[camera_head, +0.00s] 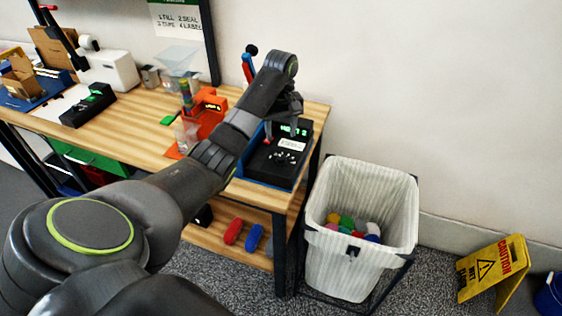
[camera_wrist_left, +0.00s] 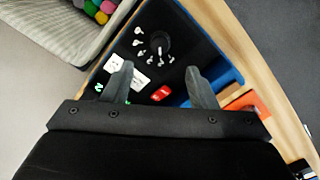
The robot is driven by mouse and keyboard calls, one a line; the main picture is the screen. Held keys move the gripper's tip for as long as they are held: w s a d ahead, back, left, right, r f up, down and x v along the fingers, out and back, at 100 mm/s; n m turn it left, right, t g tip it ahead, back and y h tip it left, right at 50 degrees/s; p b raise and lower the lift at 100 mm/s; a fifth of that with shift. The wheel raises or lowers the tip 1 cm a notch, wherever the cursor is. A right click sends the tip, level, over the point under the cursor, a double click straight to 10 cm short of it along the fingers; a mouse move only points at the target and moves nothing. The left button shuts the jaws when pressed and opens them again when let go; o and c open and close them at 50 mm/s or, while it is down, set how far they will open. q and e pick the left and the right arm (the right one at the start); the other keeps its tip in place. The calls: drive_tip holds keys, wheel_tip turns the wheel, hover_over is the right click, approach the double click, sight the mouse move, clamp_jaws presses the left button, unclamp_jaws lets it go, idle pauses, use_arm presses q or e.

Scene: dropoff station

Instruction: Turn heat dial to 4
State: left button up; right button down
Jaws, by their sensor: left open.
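The heat sealer is a black and blue box (camera_head: 274,168) at the right end of the wooden table, with a green lit display (camera_head: 294,130) and a white label. Its heat dial is a dark round knob (camera_wrist_left: 160,43) ringed by white number marks in the left wrist view; I cannot read its setting. A red part (camera_wrist_left: 161,93) lies between the fingers in that view. My left gripper (camera_head: 283,128) is open over the box; in the left wrist view its fingers (camera_wrist_left: 162,80) are apart, with the dial beyond their tips. My right gripper is not in view.
A white lined bin (camera_head: 360,200) with colourful balls stands right of the table. An orange device (camera_head: 205,110) stands left of the box. A yellow caution sign (camera_head: 494,270) is on the floor at the right.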

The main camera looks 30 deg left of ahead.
sight(281, 157)
use_arm(q)
wheel_tip(281, 157, down, 9)
drive_tip(key=shift+f+p, duration=0.15)
drive_tip(key=shift+p, duration=0.65)
drive_tip(key=shift+c, duration=0.2)
drive_tip(key=c, duration=0.9)
drive_tip(key=shift+r+m+p, duration=0.25)
drive_tip(key=shift+m+p, duration=1.05)
drive_tip(key=shift+p, duration=0.2)
drive_tip(key=m+p, duration=0.2)
drive_tip(key=shift+m, duration=0.3)
drive_tip(key=m+p, duration=0.1)
drive_tip(key=m, duration=0.2)
drive_tip(key=shift+f, duration=0.1)
drive_tip(key=shift+m+p, duration=0.65)
drive_tip(key=shift+m, duration=1.05)
drive_tip(key=shift+w, duration=0.1)
